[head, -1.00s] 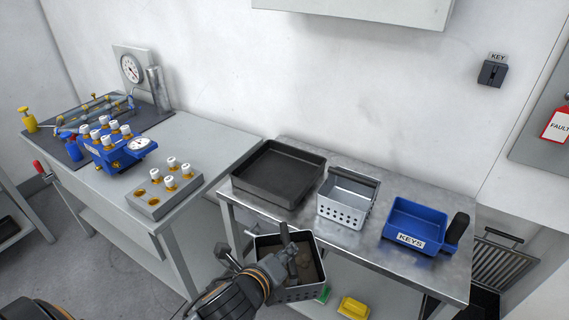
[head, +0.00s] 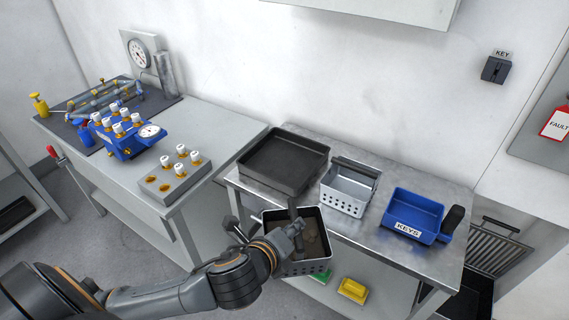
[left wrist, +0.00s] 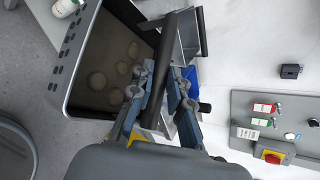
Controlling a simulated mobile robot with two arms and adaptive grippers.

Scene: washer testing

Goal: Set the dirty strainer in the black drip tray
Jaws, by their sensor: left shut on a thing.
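The dirty strainer (head: 318,266) is a grey perforated basket with brown grime inside. It hangs in front of the metal table's near edge. My left gripper (head: 296,232) is shut on its dark bar handle. In the left wrist view the fingers (left wrist: 161,88) close around the handle (left wrist: 172,48), and the strainer's stained inside (left wrist: 112,62) shows at the left. The black drip tray (head: 283,162) sits empty at the left end of the metal table, beyond the strainer. My right gripper is not in view.
A clean perforated strainer (head: 346,200) stands right of the tray, then a blue KEYS bin (head: 413,212). The left bench holds a grey block (head: 175,183) with white-capped parts and a blue manifold (head: 122,143). A yellow item (head: 352,289) lies on the lower shelf.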

